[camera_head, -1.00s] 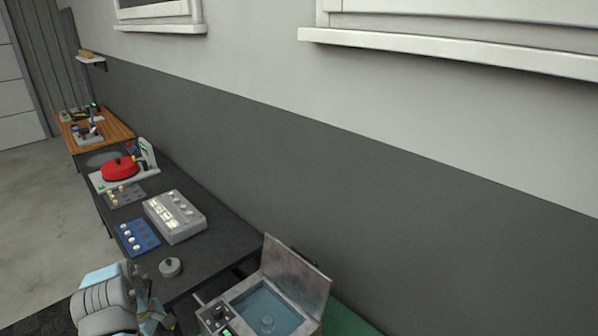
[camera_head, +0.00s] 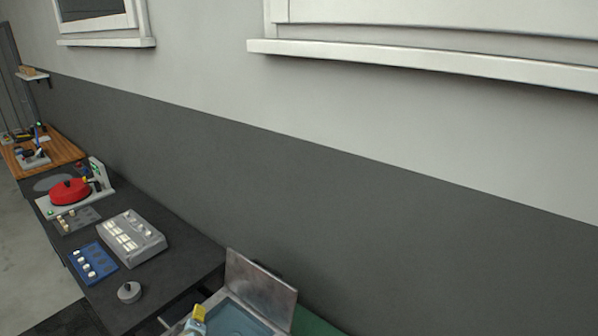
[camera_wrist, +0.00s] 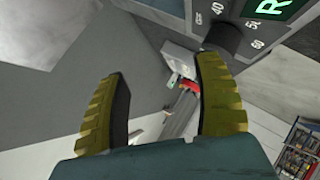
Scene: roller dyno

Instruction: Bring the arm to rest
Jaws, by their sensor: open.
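My gripper (camera_wrist: 163,72) is open in the wrist view, its two yellow ridged fingers wide apart. I see nothing held between them. In the head view, a small yellow piece (camera_head: 197,314), likely a finger of my gripper, shows at the bottom edge in front of the open-lidded basin (camera_head: 232,318). The rest of my arm is out of the head view. In the wrist view, a dark knob (camera_wrist: 222,40) with numbers and a green display (camera_wrist: 270,8) is beyond the right finger. A grey block (camera_wrist: 180,58) and a red part (camera_wrist: 190,87) show between the fingers, farther off.
A dark bench (camera_head: 185,276) along the wall carries a round grey weight (camera_head: 129,292), a blue tray (camera_head: 93,261), a grey panel box (camera_head: 131,238) and a red round device (camera_head: 70,191). A wooden table (camera_head: 62,151) stands beyond. Floor on the left is clear.

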